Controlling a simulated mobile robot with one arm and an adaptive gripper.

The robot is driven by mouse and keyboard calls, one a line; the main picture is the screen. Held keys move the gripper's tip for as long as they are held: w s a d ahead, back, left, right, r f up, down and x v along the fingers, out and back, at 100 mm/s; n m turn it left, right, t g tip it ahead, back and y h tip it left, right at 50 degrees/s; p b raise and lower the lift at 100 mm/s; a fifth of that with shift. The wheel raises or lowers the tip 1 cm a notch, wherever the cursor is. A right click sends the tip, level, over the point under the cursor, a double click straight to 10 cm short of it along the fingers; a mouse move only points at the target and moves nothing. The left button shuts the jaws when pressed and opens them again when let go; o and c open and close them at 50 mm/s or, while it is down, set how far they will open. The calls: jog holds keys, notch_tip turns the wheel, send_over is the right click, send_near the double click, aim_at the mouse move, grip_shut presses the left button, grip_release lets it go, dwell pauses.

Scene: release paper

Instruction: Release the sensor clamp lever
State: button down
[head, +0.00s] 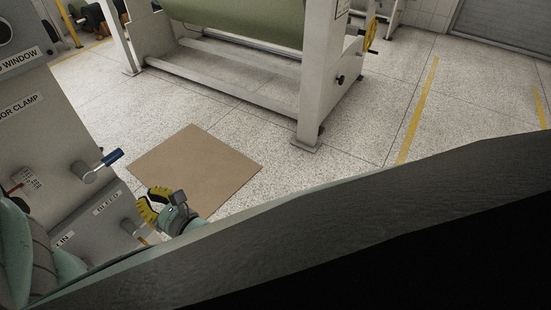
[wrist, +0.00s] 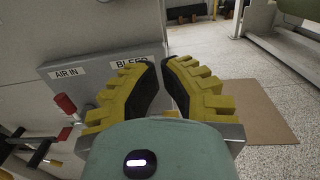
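A lever with a blue handle (head: 112,158) sticks out of a grey panel (head: 55,130) below a partly cut-off label ending in "OR CLAMP" in the head view. Its pivot is a round metal boss (head: 88,174). My gripper (head: 146,200), with yellow ribbed fingers, is below and right of the lever, near the "BLEED" box, and apart from the lever. In the wrist view my gripper (wrist: 162,62) has a narrow gap between its dark pads and holds nothing. The blue lever is not seen in the wrist view.
A box labelled "AIR IN" and "BLEED" (wrist: 98,66) lies close to my left finger, with a red handle (wrist: 66,103) beside it. A brown mat (head: 195,165) lies on the speckled floor. A machine frame with a green roll (head: 240,25) stands behind.

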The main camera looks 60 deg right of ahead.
jog(key=w+r+p, duration=0.2)
jog(key=w+r, duration=0.2)
jog(key=w, duration=0.4)
jog(key=shift+w+a+r+p, duration=0.15)
jog(key=shift+a+p, duration=0.05)
jog(key=shift+p, duration=0.2)
jog(key=shift+d, duration=0.15)
jog(key=shift+r+n+b, duration=0.1)
jog(key=shift+n+b, duration=0.3)
